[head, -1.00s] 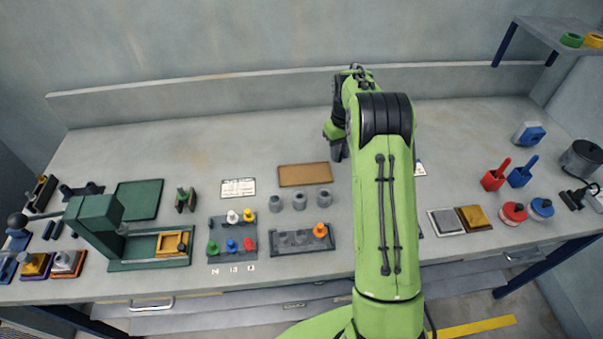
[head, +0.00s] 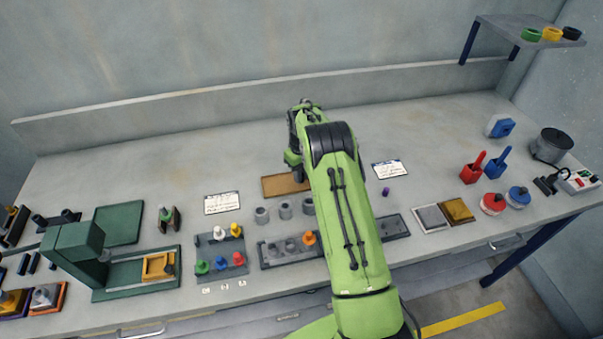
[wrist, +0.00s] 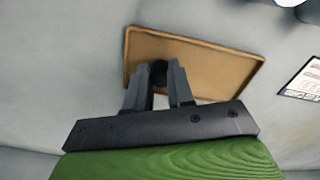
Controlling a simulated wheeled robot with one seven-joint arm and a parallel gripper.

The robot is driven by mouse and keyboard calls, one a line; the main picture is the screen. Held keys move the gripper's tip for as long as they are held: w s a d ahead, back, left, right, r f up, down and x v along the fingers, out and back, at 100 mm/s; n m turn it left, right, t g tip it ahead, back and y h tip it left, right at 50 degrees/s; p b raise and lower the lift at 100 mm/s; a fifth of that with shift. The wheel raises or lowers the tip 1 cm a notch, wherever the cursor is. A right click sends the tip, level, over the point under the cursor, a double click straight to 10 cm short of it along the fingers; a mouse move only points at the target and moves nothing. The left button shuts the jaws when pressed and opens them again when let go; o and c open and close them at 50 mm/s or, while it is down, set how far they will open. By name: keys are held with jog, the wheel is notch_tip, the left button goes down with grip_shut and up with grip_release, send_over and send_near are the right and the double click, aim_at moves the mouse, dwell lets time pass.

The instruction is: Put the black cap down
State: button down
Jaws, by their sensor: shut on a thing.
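The black cap (wrist: 158,72) is a small dark round shape between my fingertips in the wrist view, partly hidden by the fingers. My gripper (wrist: 160,82) is shut on it. The brown mat (wrist: 205,58) with a raised rim lies behind and below the cap. I cannot tell whether the cap touches it. In the head view my gripper (head: 294,172) is over the brown mat (head: 273,187), and my arm hides part of the mat. The cap cannot be made out there.
Grey cylinders (head: 284,211) stand just in front of the mat, and a grey rack (head: 277,254) with an orange-topped piece is nearer. A white card (head: 222,203) lies left, another (head: 390,169) right. A small purple piece (head: 385,191) stands right of my arm. The bench behind the mat is clear.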

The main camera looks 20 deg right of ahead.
jog(key=shift+s+f, duration=0.1)
jog(key=shift+f, duration=0.1)
jog(key=c, duration=1)
grip_release()
jog(key=shift+r, duration=0.1)
